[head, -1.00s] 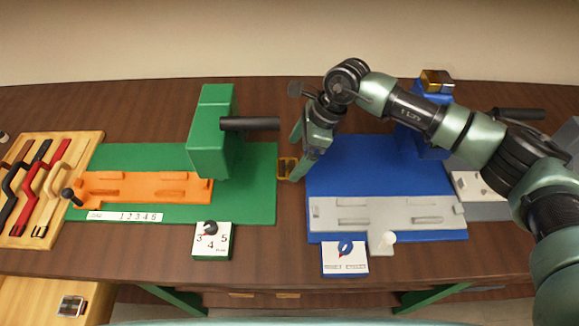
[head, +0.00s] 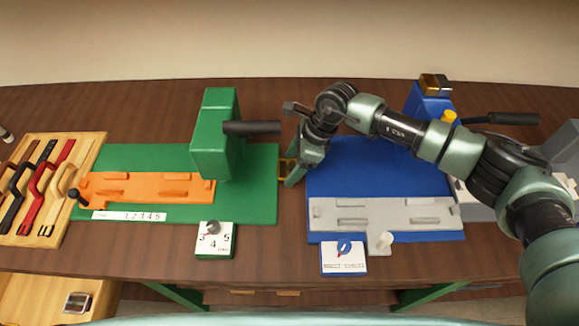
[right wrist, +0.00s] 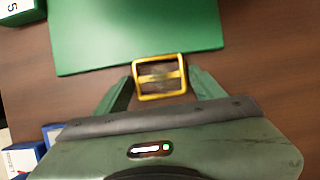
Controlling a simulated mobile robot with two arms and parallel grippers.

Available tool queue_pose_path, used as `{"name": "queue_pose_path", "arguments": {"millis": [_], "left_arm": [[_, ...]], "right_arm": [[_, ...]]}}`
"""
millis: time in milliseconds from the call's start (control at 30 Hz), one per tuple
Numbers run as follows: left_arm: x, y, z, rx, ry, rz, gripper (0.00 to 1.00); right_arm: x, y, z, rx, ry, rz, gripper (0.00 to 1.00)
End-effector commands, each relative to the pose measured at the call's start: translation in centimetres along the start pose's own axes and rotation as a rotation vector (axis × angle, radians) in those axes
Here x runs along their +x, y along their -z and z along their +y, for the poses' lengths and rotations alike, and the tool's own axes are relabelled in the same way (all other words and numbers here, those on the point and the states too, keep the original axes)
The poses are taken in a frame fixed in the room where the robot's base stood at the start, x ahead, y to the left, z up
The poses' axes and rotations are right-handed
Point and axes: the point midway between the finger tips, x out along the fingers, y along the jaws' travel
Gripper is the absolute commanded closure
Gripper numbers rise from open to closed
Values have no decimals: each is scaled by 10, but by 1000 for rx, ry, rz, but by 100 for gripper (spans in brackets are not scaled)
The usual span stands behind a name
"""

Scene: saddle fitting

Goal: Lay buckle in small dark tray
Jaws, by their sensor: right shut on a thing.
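The buckle is a gold-coloured rectangular frame with a middle bar; in the right wrist view the buckle (right wrist: 159,77) sits between my right fingertips. My right gripper (right wrist: 160,85) is shut on it by its sides. In the head view my right gripper (head: 292,172) is over the gap between the green and blue base plates, with the buckle (head: 282,171) partly hidden at its fingertips. I cannot tell how high it is above the table. I cannot make out a small dark tray in either view. My left gripper is out of view.
A green press (head: 214,135) with a dark handle stands close left of my right gripper. The blue base plate (head: 380,165) lies to the right. A wooden rack (head: 88,150) of coloured straps is at far left.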

Motion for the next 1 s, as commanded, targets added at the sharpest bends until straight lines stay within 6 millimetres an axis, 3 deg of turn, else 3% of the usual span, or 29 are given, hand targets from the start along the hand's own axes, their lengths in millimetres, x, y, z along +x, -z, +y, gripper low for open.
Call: {"name": "queue_pose_path", "arguments": {"millis": [167,367,800,1000], "left_arm": [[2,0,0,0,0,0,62],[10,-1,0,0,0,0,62],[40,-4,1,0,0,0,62],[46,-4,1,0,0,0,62]], "right_arm": [[-6,-2,-1,0,2,-1,79],[-30,-12,-1,-3,5,-2,79],[-140,-59,-1,-4,5,-1,79],[-172,-72,-1,-2,3,-1,79]]}}
